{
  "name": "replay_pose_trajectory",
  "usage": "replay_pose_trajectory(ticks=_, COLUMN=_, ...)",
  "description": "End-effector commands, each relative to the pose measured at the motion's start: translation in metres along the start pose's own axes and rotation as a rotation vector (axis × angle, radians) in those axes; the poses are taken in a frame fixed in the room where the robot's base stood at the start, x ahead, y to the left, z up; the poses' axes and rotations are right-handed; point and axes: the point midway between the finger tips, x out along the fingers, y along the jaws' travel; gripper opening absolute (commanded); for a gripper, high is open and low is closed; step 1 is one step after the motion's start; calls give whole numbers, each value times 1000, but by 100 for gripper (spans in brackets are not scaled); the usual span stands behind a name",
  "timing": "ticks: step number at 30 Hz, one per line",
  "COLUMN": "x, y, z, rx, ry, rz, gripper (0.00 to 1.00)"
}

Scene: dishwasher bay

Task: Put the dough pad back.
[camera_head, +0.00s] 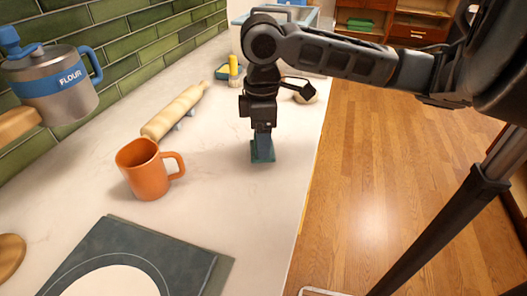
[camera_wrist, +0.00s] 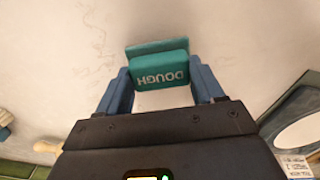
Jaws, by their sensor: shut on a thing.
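The dough pad is a small teal block with "DOUGH" on its face, upside down in the wrist view (camera_wrist: 160,70). My gripper (camera_head: 263,143) points down and is shut on it; in the wrist view the blue fingers (camera_wrist: 163,88) flank its two sides. In the head view only a dark green edge of the pad (camera_head: 262,158) shows below the fingers, at or just above the pale counter; I cannot tell if it touches. A dark mat (camera_head: 205,255) with a ring line and a white disc on it lies at the near left.
An orange mug (camera_head: 145,172) stands left of my gripper, with a rolling pin (camera_head: 175,112) behind it. A flour canister (camera_head: 60,85) is at the far left. A small round vessel (camera_head: 304,93) and a yellow-handled brush (camera_head: 233,72) are farther back. The counter around the pad is clear.

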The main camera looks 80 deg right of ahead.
Motion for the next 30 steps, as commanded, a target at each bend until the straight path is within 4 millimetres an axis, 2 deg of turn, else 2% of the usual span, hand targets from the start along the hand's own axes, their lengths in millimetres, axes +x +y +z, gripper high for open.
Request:
replay_pose_trajectory(ticks=1, x=12, y=0, z=-1, rx=-2, ry=1, rz=1, gripper=39)
replay_pose_trajectory(ticks=4, x=18, y=0, z=-3, rx=-3, ry=1, rz=1, gripper=39)
replay_pose_trajectory(ticks=20, x=18, y=-1, z=-3, rx=-3, ry=1, rz=-1, gripper=39)
replay_pose_trajectory(ticks=21, x=19, y=-1, z=-3, rx=-3, ry=1, rz=0, gripper=71)
replay_pose_trajectory(ticks=28, x=19, y=-1, z=-4, rx=-3, ry=1, rz=0, gripper=93)
replay_pose_trajectory(ticks=30, x=19, y=-1, z=-4, rx=-3, ry=1, rz=0, gripper=93)
